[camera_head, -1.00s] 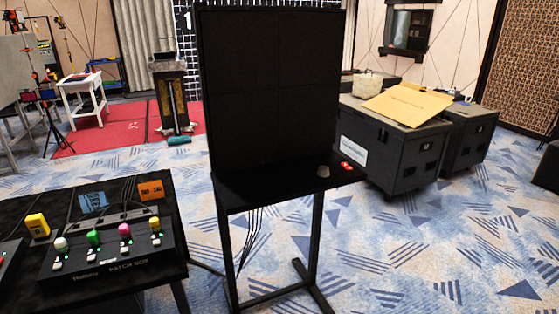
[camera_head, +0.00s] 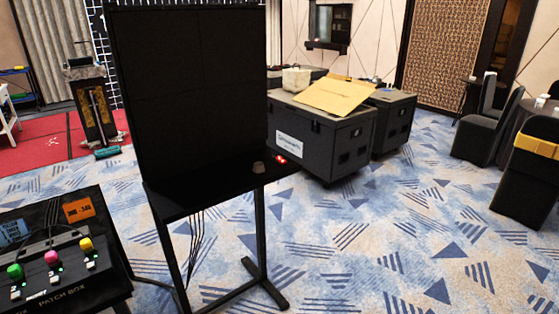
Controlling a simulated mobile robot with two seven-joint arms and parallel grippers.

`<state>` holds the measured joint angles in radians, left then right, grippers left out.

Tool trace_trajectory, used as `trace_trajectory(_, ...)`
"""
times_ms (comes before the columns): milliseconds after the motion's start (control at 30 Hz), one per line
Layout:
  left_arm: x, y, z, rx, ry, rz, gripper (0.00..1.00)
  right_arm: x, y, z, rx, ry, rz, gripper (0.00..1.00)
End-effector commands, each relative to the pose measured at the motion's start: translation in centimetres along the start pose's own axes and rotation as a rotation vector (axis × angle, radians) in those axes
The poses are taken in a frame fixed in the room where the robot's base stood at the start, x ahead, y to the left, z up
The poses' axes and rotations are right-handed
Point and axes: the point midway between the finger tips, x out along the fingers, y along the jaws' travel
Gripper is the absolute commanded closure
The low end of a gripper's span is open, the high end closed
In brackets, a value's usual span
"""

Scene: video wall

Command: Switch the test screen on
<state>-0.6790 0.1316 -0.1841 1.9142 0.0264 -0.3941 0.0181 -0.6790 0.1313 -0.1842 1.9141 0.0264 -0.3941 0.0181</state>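The test screen (camera_head: 190,90) is a tall, dark panel of several tiles on a black stand, left of the middle in the head view. Its face is black and unlit. A black shelf (camera_head: 200,198) juts out below it. On the shelf's right end sit a small grey-brown knob-like object (camera_head: 258,168) and a small red object with a light mark (camera_head: 281,158). The patch box (camera_head: 60,280) stands at the lower left with green, pink and yellow knobs and lit green dots. Neither of my grippers shows in this view.
Black flight cases (camera_head: 325,140) stand behind the screen to the right, with a cardboard sheet (camera_head: 335,95) on top. Dark covered chairs (camera_head: 485,125) stand at the far right. The patterned carpet (camera_head: 400,240) is clear in front and to the right.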

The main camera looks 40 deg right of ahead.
Motion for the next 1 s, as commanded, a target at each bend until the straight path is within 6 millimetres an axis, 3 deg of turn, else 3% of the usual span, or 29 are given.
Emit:
trace_trajectory(300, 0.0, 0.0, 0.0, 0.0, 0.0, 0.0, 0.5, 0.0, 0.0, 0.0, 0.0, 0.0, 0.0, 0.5)
trace_trajectory(733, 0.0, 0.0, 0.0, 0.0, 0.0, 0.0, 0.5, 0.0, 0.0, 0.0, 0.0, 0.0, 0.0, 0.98)
trace_trajectory(1000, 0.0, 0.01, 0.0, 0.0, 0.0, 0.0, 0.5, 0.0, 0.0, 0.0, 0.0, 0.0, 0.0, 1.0)
